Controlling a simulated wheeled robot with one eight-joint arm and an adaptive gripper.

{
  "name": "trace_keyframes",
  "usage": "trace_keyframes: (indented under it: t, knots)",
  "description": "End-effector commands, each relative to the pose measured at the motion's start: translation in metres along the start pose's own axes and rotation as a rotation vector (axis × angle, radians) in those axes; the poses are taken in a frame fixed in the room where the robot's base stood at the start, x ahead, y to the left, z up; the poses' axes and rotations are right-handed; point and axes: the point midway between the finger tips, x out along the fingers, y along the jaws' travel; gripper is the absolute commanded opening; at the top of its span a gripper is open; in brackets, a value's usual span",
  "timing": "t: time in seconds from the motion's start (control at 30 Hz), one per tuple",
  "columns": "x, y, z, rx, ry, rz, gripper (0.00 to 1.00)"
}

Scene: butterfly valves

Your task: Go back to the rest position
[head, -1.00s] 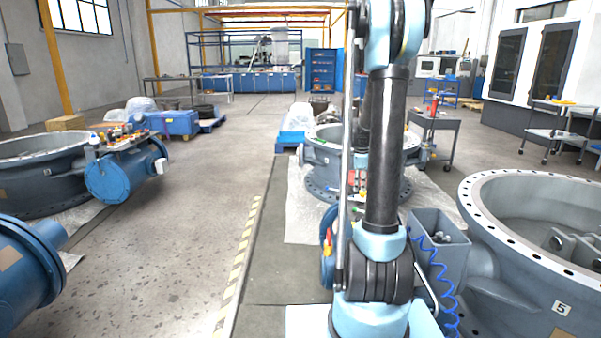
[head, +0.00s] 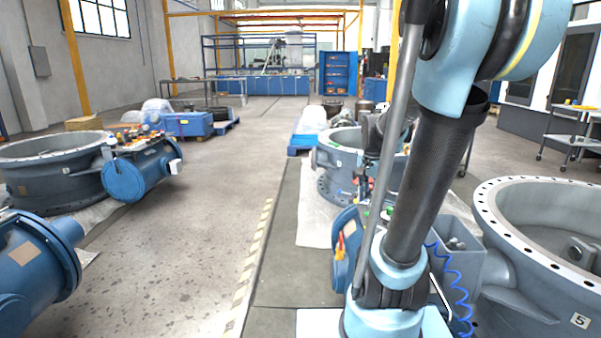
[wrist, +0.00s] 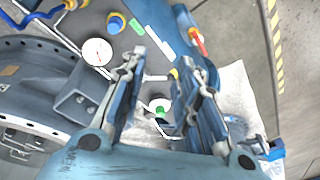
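In the head view, my arm stands in front of me with its lower link tilted to the right and its upper joint high and close to the camera. My gripper is mostly hidden behind the arm in the head view. In the wrist view, my gripper (wrist: 163,72) points downward with its two blue fingers apart. Nothing appears to be held between them. A white round part with a green top (wrist: 160,108) shows below, between the fingers; I cannot tell how far below.
A large grey valve marked 5 (head: 545,235) stands close on the right. Another grey valve (head: 335,160) stands ahead, partly behind my arm. Grey valve (head: 50,170) and blue cylinders (head: 35,265) are at left. The floor aisle (head: 215,190) at centre left is clear.

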Motion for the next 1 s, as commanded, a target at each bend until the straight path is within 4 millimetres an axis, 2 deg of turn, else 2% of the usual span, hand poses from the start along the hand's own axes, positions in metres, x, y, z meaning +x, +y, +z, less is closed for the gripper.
trace_keyframes:
  t: [0.1, 0.33, 0.7, 1.0]
  knots:
    - [-0.003, 0.017, 0.022, -0.109, -0.003, -0.004, 0.29]
    - [-0.003, 0.048, 0.061, -0.328, -0.008, -0.013, 0.29]
    - [0.013, 0.097, 0.118, -0.679, -0.011, -0.028, 0.29]
    - [0.03, 0.123, 0.146, -0.884, -0.011, -0.038, 0.29]
